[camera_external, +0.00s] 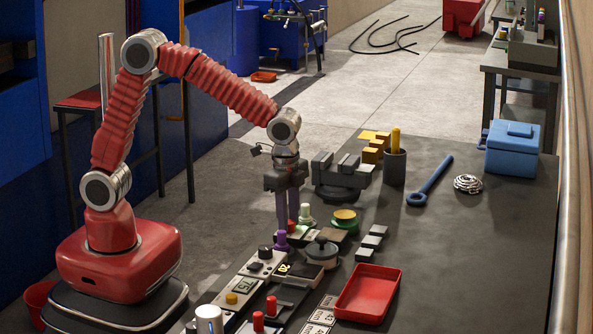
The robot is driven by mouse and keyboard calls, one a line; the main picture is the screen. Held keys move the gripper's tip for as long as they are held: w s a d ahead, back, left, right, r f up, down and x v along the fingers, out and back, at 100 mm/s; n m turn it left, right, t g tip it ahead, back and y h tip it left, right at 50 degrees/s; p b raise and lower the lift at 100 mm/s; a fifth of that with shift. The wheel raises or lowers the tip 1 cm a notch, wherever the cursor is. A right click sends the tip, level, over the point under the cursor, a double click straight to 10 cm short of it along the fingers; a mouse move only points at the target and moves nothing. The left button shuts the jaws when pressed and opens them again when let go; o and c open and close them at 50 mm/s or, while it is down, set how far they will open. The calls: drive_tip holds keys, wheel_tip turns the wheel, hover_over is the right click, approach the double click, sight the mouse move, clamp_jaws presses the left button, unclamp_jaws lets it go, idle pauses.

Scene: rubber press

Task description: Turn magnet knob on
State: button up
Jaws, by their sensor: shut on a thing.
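My gripper (287,221) points straight down over the row of controls along the table's left edge. Its two purple-grey fingers are close together, shut on a small knob. A small red knob (292,226) shows right at the fingertips, and a small purple piece (281,241) shows just below the left finger. The fingers partly cover this spot, and I cannot tell for sure which piece is the magnet knob or how far it is turned.
A pale green-white knob (305,213) and a green base with a yellow top (345,218) stand close right. A round lidded pot (321,251) is in front. A red tray (368,293), blue wrench (430,181) and blue box (512,147) lie right.

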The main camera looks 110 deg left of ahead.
drive_tip(key=shift+r+m, duration=0.1)
drive_tip(key=shift+m, duration=1)
drive_tip(key=o, duration=1.1)
drive_tip(key=shift+c, duration=0.2)
wheel_tip(320, 180, up, 14)
drive_tip(key=shift+s+d+f, duration=0.15)
drive_tip(key=shift+d+f, duration=0.05)
drive_tip(key=shift+d, duration=0.1)
